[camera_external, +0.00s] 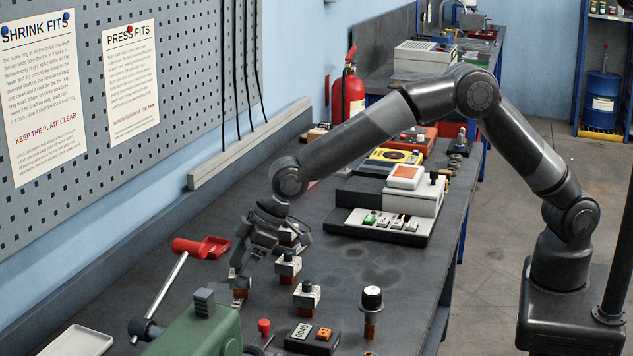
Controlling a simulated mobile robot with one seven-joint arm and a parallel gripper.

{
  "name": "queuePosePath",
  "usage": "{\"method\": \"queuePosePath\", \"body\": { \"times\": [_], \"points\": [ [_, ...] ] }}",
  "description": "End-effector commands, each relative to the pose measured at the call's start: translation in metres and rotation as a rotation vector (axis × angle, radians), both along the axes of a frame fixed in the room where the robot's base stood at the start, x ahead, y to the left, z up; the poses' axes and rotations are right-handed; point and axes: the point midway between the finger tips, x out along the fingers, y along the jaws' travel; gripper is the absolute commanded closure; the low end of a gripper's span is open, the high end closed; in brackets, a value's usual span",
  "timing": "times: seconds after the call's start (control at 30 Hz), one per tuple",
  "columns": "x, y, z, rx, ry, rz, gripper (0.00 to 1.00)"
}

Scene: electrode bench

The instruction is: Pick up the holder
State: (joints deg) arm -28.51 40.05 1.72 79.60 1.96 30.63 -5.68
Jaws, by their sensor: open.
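My gripper (240,284) reaches down low over the bench on the left side and is open. A small orange-red piece (239,295) shows at its fingertips; I cannot tell whether it lies between them or touches them. Several small white blocks with dark knobs stand to the right of the gripper: one close by (288,267), one nearer the camera (307,299), and one partly hidden behind my wrist (288,236). I cannot tell which of these is the holder.
A green machine (198,330) stands in front. A white instrument (412,193) on a dark base with labelled keys stands behind, right. The bench middle (350,265) is fairly clear.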

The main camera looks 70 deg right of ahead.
Motion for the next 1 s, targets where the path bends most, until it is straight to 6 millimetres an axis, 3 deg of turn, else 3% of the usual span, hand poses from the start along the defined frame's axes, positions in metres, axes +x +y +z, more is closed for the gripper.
{"method": "queuePosePath", "body": {
  "times": [0.37, 1.0],
  "points": [
    [0.0038, 0.0026, -0.0078, 0.001, -0.001, 0.000, 0.33],
    [0.0038, 0.0024, -0.0077, 0.000, 0.000, -0.001, 0.85]
  ]
}}
